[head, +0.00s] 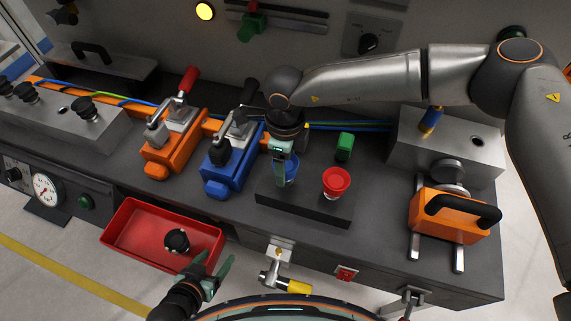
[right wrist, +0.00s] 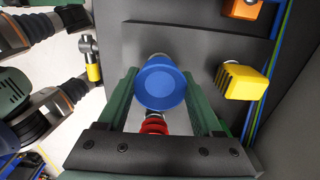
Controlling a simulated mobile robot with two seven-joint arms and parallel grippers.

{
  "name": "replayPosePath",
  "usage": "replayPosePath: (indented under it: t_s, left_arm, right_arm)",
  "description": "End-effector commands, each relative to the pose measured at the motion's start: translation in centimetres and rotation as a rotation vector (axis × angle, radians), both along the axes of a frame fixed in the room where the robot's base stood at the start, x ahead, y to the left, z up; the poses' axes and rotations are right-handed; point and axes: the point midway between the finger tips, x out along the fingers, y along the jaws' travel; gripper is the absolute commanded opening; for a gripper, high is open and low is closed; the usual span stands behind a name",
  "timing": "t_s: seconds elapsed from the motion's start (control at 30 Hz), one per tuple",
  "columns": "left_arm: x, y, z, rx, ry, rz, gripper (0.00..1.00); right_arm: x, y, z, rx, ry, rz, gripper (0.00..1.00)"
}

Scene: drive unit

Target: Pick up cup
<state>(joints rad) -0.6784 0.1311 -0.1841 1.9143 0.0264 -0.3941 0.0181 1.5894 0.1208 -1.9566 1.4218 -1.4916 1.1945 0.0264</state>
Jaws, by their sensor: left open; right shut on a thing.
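A blue cup (head: 292,171) is at the left end of the dark block, and a red cup (head: 336,182) is on that block to its right. My right gripper (head: 281,150) reaches down from above and is shut on the blue cup. In the right wrist view the blue cup (right wrist: 162,84) sits between the green fingers, with the red cup (right wrist: 154,125) partly hidden beyond it. Whether the blue cup is clear of the block cannot be told. My left gripper (head: 215,276) is open and empty, low in front beside the red bin.
The dark block (head: 318,209) stands near the bench's front edge. A green block (head: 344,146) is behind it. The red bin (head: 135,255) holds a dark round part.

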Motion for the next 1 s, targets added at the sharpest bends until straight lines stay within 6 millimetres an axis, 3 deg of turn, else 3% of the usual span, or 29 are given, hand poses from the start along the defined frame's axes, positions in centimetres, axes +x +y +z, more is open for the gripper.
replayPosePath:
  t_s: [0.17,0.5,0.7,1.0]
  left_arm:
    - [0.0,0.0,1.8,0.0,0.0,0.0,0.7]
    - [0.0,0.0,3.6,0.0,-0.001,0.0,0.7]
    - [0.0,0.0,2.8,0.0,-0.001,0.0,0.7]
    - [0.0,0.0,2.5,0.0,0.0,0.0,0.7]
  right_arm:
    - [-0.2,0.2,3.1,0.002,-0.002,0.003,0.07]
    - [-3.7,4.2,8.8,0.001,-0.001,0.006,0.07]
    - [-6.5,7.3,10.1,0.002,-0.002,0.006,0.07]
    - [-8.9,9.9,11.8,0.0,-0.001,0.002,0.07]
